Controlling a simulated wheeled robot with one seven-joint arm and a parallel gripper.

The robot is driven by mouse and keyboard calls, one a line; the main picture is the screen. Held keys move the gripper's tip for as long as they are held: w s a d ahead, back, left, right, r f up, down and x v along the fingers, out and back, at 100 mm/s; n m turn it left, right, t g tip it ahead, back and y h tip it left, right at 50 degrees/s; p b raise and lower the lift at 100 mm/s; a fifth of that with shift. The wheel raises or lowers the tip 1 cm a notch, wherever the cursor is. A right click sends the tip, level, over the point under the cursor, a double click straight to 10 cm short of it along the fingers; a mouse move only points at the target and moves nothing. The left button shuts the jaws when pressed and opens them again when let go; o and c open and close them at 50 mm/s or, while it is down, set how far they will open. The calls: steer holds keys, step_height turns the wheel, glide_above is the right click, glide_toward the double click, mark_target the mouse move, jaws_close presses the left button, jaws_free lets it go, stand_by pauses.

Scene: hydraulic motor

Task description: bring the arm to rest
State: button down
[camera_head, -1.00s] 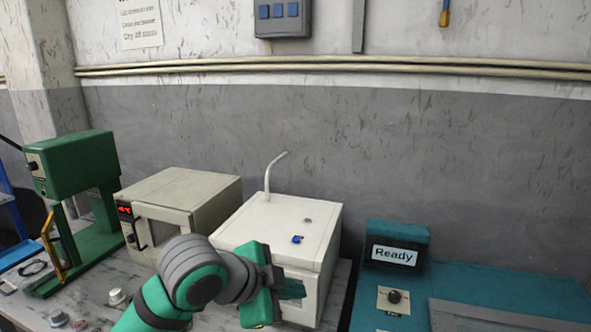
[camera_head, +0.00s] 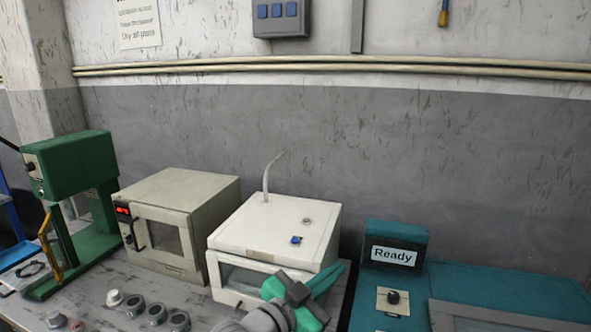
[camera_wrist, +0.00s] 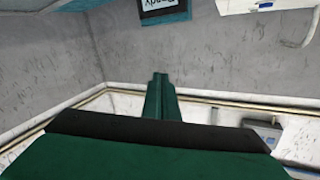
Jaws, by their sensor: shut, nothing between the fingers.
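My gripper (camera_head: 335,279) is low in the head view, in front of the right part of the white box-shaped machine. Its green fingers are together and point up and to the right, with nothing between them. In the wrist view my gripper (camera_wrist: 160,82) shows as closed green fingers against the grey wall, and that picture is upside down. The lower arm is mostly out of the head view at the bottom edge.
The white machine (camera_head: 260,225) with a bent pipe stands between the beige oven (camera_head: 182,184) and the teal station (camera_head: 470,285) with its Ready display (camera_head: 394,256). A green press (camera_head: 68,168) is at left. Several grey round parts (camera_head: 156,313) lie on the bench front.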

steer(key=s+a+f+n+t+y, duration=0.1)
steer(key=s+f+n+t+y, duration=0.2)
steer(key=s+f+n+y, duration=0.7)
steer(key=s+a+f+n+t, duration=0.25)
steer(key=f+n, duration=0.25)
steer(key=f, duration=1)
steer(key=s+a+f+m+g+y, duration=0.1)
steer(key=s+a+f, duration=0.1)
steer(key=s, duration=1.2)
steer(key=s+a+f+m+g+y, duration=0.1)
steer(key=s+f, duration=0.4)
steer(key=s, duration=0.9)
steer(key=shift+s+a+f+m+g, duration=0.2)
steer(key=shift+s+a+m+g, duration=0.2)
steer(key=shift+a+m, duration=0.25)
